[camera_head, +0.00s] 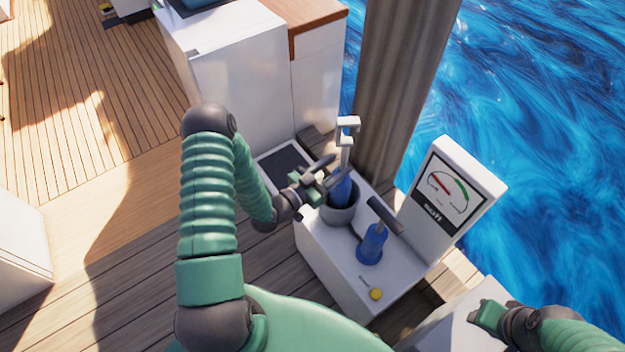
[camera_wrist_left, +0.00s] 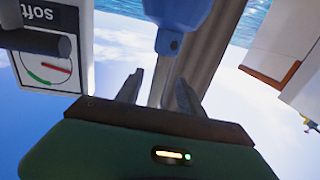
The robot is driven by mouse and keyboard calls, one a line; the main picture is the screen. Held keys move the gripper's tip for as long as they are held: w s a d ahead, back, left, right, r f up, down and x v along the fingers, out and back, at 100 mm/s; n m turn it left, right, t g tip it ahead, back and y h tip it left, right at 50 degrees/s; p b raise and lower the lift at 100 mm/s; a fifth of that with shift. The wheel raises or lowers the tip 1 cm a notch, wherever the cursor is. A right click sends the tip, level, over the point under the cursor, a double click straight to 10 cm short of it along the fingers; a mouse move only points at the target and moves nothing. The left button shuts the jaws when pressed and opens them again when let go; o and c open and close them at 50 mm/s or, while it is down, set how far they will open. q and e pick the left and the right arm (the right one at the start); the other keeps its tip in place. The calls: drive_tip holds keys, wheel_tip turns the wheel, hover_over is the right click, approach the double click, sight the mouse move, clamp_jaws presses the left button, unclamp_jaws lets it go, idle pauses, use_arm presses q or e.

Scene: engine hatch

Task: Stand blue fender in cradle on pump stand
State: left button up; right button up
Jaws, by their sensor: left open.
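The blue fender (camera_head: 343,190) stands roughly upright in the grey round cradle (camera_head: 340,214) on the white pump stand (camera_head: 335,257). In the left wrist view, which is upside down, the fender (camera_wrist_left: 185,18) shows its eyed end near the fingers. My left gripper (camera_head: 328,172) is at the fender's upper part, partly covering it in the head view. Its fingers (camera_wrist_left: 160,92) are apart, with nothing visible held between them. My right gripper (camera_head: 485,312) is at the lower right, away from the fender; its jaws are unclear.
A blue pump with a dark handle (camera_head: 371,246) stands beside the cradle. A gauge panel (camera_head: 450,190) rises at the stand's right. A pale hook-shaped bracket (camera_head: 347,130) and a thick tan post (camera_head: 395,90) are behind. White cabinets (camera_head: 240,70) stand further back.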

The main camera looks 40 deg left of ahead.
use_arm(q)
drive_tip(key=v, duration=1.3)
drive_tip(key=shift+s+p, duration=0.2)
drive_tip(key=shift+p, duration=0.25)
drive_tip(key=shift+s+a, duration=0.1)
drive_tip(key=shift+a, duration=0.05)
